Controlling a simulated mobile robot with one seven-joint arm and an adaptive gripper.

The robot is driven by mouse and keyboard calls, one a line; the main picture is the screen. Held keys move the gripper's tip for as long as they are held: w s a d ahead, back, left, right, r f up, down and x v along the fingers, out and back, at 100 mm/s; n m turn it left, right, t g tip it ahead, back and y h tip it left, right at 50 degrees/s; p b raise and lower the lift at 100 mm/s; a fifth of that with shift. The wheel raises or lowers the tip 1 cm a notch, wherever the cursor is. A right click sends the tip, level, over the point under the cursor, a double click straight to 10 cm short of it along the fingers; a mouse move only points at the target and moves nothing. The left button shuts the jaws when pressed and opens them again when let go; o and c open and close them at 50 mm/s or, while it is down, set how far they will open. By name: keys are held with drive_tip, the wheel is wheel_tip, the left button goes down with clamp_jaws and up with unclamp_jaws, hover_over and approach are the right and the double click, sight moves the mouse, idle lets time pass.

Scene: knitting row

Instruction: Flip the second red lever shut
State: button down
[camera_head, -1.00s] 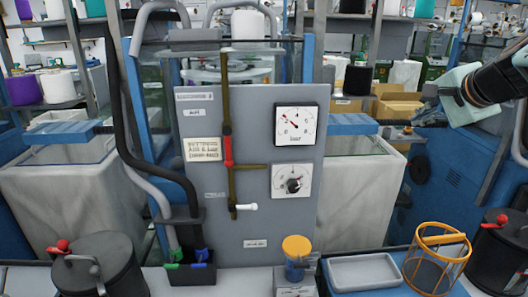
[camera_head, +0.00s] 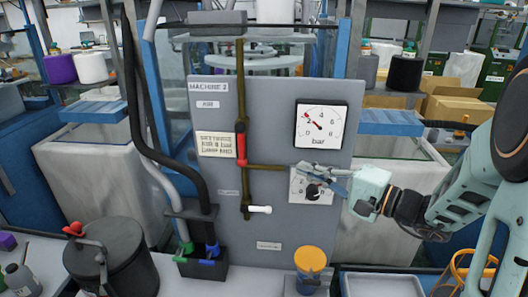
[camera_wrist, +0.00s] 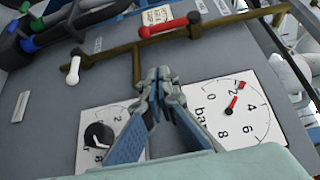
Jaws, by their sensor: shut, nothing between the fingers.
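The red lever (camera_head: 240,149) sits on the brown vertical pipe of a grey panel labelled MACHINE 2 and lies along that pipe. It also shows at the top of the wrist view (camera_wrist: 170,24). A white lever (camera_head: 259,209) below it sticks out to the right, across the pipe. My gripper (camera_head: 299,168) is shut and empty in front of the panel, right of the red lever and near the end of the side pipe. In the wrist view its fingertips (camera_wrist: 156,76) are together, apart from the red lever in the picture.
A bar gauge (camera_head: 321,126) and a black dial knob (camera_head: 313,191) are on the panel near my gripper. A dark pot (camera_head: 110,257) with a red-knobbed lid stands at the lower left. A yellow-topped jar (camera_head: 310,261) stands below the panel.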

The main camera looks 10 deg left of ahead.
sight(242, 146)
drive_tip(key=shift+r, duration=0.1)
drive_tip(key=shift+a, duration=0.1)
drive_tip(key=p+x, duration=0.1)
drive_tip(key=x, duration=0.2)
drive_tip(key=p+x, duration=0.1)
drive_tip(key=x, duration=0.5)
drive_tip(key=shift+a+r+p, duration=0.1)
drive_tip(key=shift+r+p, duration=0.15)
drive_tip(key=shift+p, duration=0.15)
drive_tip(key=a+p, duration=0.1)
drive_tip(key=a, duration=0.2)
drive_tip(key=shift+s+a, duration=0.1)
drive_tip(key=shift+a, duration=0.15)
drive_tip(key=shift+s+a+f, duration=0.1)
drive_tip(key=shift+a+f, duration=0.05)
drive_tip(key=shift+a, duration=0.3)
drive_tip(key=shift+f+t+y+b, duration=0.2)
drive_tip(key=shift+t+y+b, duration=0.1)
drive_tip(key=shift+b, duration=0.2)
